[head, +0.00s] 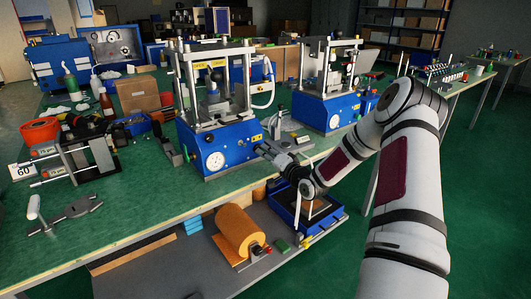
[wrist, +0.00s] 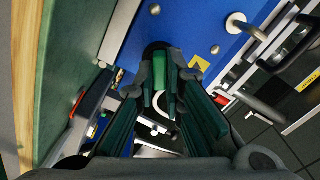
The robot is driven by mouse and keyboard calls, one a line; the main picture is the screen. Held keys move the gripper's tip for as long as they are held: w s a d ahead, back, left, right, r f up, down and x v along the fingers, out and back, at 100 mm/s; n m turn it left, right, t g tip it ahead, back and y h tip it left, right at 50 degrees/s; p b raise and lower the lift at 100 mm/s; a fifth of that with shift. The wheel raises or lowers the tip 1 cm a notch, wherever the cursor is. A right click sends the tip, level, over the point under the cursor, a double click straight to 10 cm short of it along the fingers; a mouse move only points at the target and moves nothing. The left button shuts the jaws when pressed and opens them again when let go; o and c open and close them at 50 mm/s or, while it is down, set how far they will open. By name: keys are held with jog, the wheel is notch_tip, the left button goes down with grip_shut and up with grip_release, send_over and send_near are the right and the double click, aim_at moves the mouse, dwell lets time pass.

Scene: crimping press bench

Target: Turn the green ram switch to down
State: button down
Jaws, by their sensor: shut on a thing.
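The green ram switch (wrist: 159,72) shows in the wrist view as a bright green piece at the blue press face. My gripper (wrist: 161,84) is shut on it, with a dark finger on each side. In the head view my gripper (head: 262,149) reaches the right side of the front blue press (head: 222,140). There the fingers and wrist hide the switch. I cannot tell its turned position.
A second blue press (head: 327,110) stands behind to the right. A round gauge (head: 215,161) is on the front press. A blue tray (head: 290,213) and an orange roll (head: 240,230) lie on the lower shelf. Green floor is clear at right.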

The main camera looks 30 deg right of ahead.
jog(key=shift+w+r, duration=0.1)
jog(key=c, duration=1.7)
grip_release()
jog(key=s, duration=1.2)
jog(key=shift+d, duration=0.25)
